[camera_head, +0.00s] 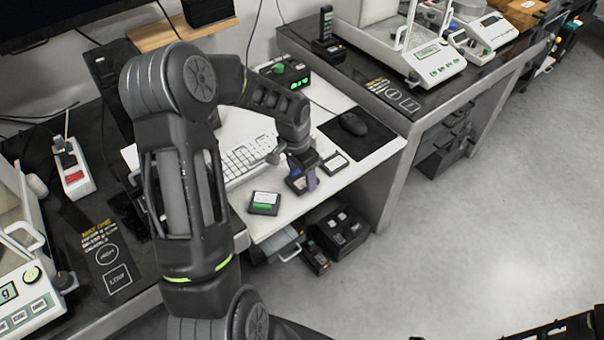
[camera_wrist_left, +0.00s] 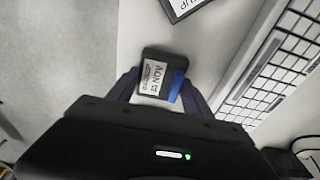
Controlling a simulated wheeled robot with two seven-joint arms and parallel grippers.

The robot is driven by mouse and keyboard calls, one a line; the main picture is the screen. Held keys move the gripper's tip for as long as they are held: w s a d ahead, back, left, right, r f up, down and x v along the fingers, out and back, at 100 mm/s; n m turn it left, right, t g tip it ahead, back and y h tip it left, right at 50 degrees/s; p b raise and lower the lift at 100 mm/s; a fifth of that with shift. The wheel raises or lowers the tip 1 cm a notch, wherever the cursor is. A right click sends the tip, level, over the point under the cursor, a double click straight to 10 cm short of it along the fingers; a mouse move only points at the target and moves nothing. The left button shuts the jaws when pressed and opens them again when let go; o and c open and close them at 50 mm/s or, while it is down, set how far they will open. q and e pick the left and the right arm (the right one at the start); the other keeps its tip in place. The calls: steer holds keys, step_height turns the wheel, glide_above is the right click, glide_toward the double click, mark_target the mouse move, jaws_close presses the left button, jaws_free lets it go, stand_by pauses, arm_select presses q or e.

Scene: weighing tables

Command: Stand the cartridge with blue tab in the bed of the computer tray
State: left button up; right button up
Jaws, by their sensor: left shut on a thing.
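The cartridge with the blue tab (camera_wrist_left: 158,82) is dark with a white label and a blue strip along one side. In the wrist view it sits between the fingers of my left gripper (camera_wrist_left: 162,92), which is shut on it. In the head view the cartridge (camera_head: 296,182) and my left gripper (camera_head: 303,172) are over the front part of the white desk, and I cannot tell whether the cartridge touches it. A dark tray (camera_head: 340,232) with several items shows below the desk's front edge; I cannot tell whether this is the computer tray. My right gripper is out of view.
A green-labelled cartridge (camera_head: 264,203) lies left of the held one. Another cartridge (camera_head: 335,162) lies to its right. A keyboard (camera_head: 246,160) is behind, and a mouse (camera_head: 353,124) rests on a black pad. A green-lit device (camera_head: 286,74) stands farther back.

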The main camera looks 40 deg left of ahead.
mark_target(298, 181)
arm_select(q)
steer(key=shift+f, duration=0.25)
steer(key=o, duration=1.5)
steer(key=shift+r, duration=0.1)
steer(key=shift+o, duration=0.2)
steer(key=shift+r, duration=0.15)
step_height(298, 181, up, 12)
steer(key=s, duration=0.1)
steer(key=shift+s+a, duration=0.2)
